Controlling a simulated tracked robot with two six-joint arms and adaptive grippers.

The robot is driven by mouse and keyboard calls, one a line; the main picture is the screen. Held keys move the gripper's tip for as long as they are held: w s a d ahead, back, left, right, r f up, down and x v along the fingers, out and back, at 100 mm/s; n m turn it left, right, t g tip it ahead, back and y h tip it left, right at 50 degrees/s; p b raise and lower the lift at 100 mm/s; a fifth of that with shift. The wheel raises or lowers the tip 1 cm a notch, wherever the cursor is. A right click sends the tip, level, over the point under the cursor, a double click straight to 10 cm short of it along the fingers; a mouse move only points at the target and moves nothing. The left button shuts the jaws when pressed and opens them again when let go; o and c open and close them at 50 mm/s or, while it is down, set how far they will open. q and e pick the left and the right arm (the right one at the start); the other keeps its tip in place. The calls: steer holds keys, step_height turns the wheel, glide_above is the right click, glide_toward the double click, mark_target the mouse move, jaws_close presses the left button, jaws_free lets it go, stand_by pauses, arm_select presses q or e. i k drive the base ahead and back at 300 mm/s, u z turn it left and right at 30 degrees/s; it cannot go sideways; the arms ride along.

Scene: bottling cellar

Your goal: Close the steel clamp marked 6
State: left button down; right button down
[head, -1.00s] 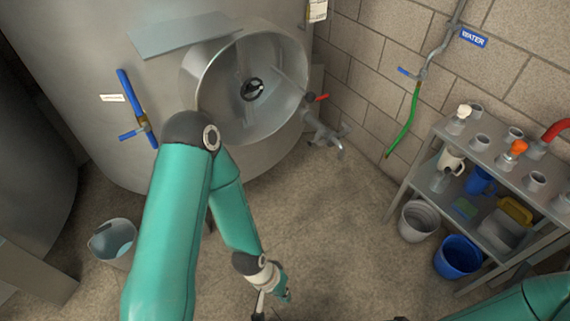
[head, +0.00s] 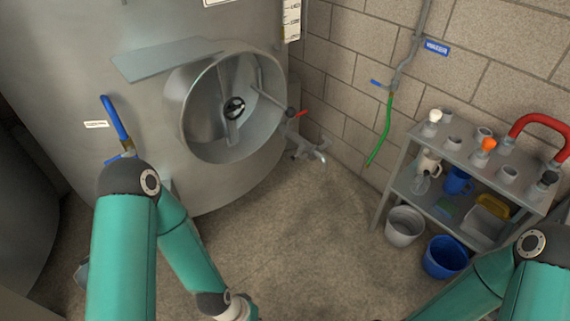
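I cannot make out a steel clamp marked 6 in the head view; no number 6 is readable. Small grey fittings stand on the top of the metal shelf (head: 458,155) at the right, too small to tell apart as clamps. The big steel tank (head: 60,40) has a round open manway (head: 200,110) with a dark hub inside. My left arm crosses the lower left and its wrist leaves at the bottom edge, so the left gripper is out of view. My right arm shows at the lower right; its gripper is out of view too.
A grey bucket (head: 404,226) and a blue bucket (head: 444,258) stand by the shelf. A red curved pipe (head: 540,119) rises at its right end. A tap (head: 308,146) juts from the tank. A green hose (head: 381,135) hangs on the wall. The middle floor is clear.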

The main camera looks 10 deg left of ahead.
mark_target(299, 153)
steer(key=u, duration=0.05)
steer(key=i, duration=1.5)
steer(key=z, duration=0.05)
